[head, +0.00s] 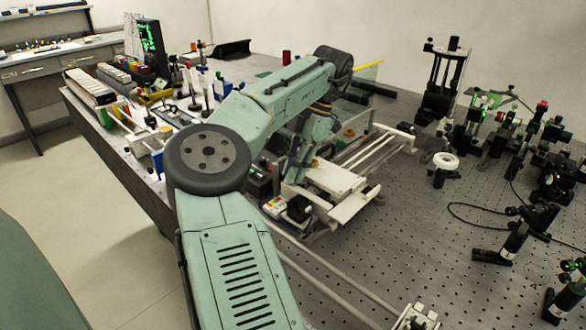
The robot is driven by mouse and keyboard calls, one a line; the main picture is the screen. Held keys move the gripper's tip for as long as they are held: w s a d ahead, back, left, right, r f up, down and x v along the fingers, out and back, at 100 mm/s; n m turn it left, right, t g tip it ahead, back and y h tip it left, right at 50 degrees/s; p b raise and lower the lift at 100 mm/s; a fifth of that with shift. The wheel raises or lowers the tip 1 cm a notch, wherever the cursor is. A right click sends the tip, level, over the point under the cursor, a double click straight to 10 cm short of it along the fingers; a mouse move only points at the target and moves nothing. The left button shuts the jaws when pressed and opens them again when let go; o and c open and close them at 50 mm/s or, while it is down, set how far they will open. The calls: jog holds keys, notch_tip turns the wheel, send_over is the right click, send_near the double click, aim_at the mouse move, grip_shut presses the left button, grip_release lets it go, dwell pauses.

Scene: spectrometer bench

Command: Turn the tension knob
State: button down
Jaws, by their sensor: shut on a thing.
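My gripper (296,170) is small in the head view, at the end of my arm, pointing down at the left side of a white bench device (335,180) with pale rails. It is shut on a small part there, which I take to be the tension knob. The fingers and wrist hide the knob, so its shape and turn angle cannot be told. An orange knob-like part (349,133) shows behind and right of my wrist, apart from the gripper.
Black optical mounts (440,85) and a white ring on a post (445,163) stand to the right on the perforated bench (400,225). Small boxes (274,205) lie close left of the device. Racks and bottles (90,87) crowd the far left.

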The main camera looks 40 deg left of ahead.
dwell(0.3)
jog(key=c, duration=1.8)
grip_release()
